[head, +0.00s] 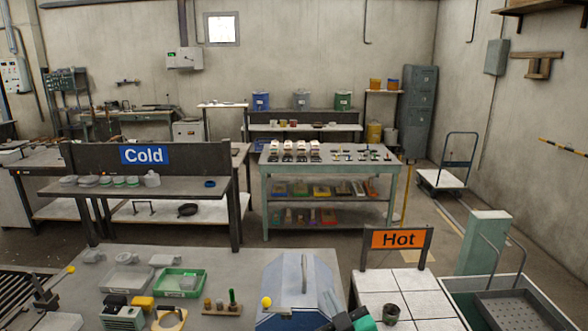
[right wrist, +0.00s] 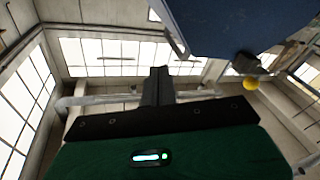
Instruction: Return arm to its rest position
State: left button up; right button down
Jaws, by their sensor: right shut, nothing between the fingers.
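My right gripper (head: 350,321) shows at the bottom edge of the head view, black with a green wrist. It is beside a blue box (head: 290,322) with a grey sloped top and a handle. In the right wrist view its black fingers (right wrist: 157,84) are together and hold nothing. The blue body (right wrist: 225,25) at the top of that view appears to be the same box, apart from the fingers. A dark cup (head: 391,314) stands on the white-tiled Hot table (head: 410,281), right of the gripper. I cannot make out a ladle or my left gripper.
The grey front bench (head: 226,257) holds a green tray (head: 180,282), pale trays and small tools. A Hot sign (head: 398,238) and a grey bin (head: 505,305) stand at the right. The Cold table (head: 146,190) is behind; open floor lies beyond the front bench.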

jog(key=s+d+f+m+g+h, duration=0.2)
jog(key=s+d+f+g, duration=0.25)
jog(key=s+f, duration=0.35)
jog(key=s+d+f+m+g+h, duration=0.3)
jog(key=s+d+f, duration=0.3)
jog(key=s+f, duration=0.15)
jog(key=s+d+f+g, duration=0.2)
jog(key=s+f+g, duration=0.15)
jog(key=s, duration=0.55)
jog(key=s+d+f+g, duration=0.2)
jog(key=s+f+g, duration=0.15)
jog(key=s, duration=0.55)
notch_tip(320, 180, down, 30)
jog(key=g, duration=0.2)
jog(key=s+d+f, duration=0.1)
jog(key=s+f, duration=0.9)
jog(key=s+d+f, duration=0.2)
jog(key=s+f, duration=0.7)
jog(key=shift+s+d+f+g, duration=0.25)
jog(key=shift+s+f+g, duration=0.1)
jog(key=shift+f, duration=0.05)
